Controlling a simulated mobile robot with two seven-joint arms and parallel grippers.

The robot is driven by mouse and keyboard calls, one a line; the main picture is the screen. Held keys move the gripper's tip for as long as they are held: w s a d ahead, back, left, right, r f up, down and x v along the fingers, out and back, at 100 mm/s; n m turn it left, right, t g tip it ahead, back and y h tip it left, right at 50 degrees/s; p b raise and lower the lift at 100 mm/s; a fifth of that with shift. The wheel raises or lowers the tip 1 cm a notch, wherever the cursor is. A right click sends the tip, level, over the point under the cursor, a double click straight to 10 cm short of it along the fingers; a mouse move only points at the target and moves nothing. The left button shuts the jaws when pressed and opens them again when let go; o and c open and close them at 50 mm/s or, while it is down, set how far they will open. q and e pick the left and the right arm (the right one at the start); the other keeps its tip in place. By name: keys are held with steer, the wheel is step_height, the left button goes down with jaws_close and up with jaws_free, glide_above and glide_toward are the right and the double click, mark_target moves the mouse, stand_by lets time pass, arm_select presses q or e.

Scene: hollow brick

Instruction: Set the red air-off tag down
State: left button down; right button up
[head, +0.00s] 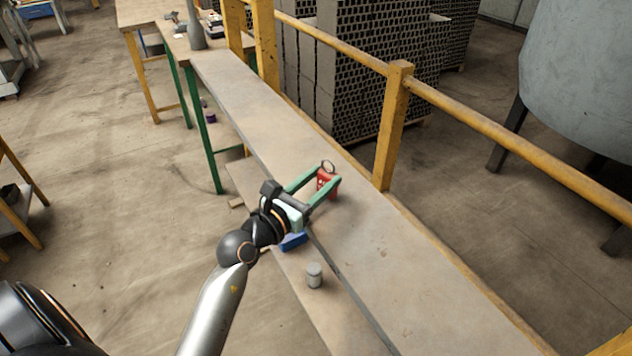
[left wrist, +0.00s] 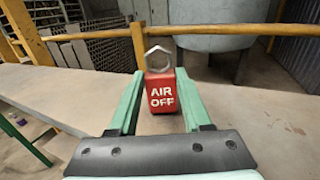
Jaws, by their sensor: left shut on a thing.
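The red air-off tag (head: 325,184) is between the green fingers of my left gripper (head: 321,184) in the head view, over the long bench (head: 270,125). In the left wrist view the tag (left wrist: 163,94) stands upright, its white "AIR OFF" lettering facing the camera, with a metal ring at its top. My left gripper (left wrist: 158,98) is shut on the tag. I cannot tell whether the tag's lower edge touches the bench top. My right gripper is not in view.
A small grey cylinder (head: 314,275) stands on the lower shelf, near a blue object (head: 292,241) partly behind my left wrist. A yellow railing (head: 392,125) runs along the bench's far side. The bench top nearer the camera is clear.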

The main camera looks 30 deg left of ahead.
arm_select(q)
steer(key=shift+w+f, duration=0.1)
steer(key=shift+f, duration=0.1)
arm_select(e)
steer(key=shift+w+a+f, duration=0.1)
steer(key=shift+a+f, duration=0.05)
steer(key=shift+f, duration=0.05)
arm_select(q)
steer(key=shift+d, duration=0.1)
steer(key=shift+f, duration=0.15)
steer(key=shift+c, duration=1.7)
jaws_free()
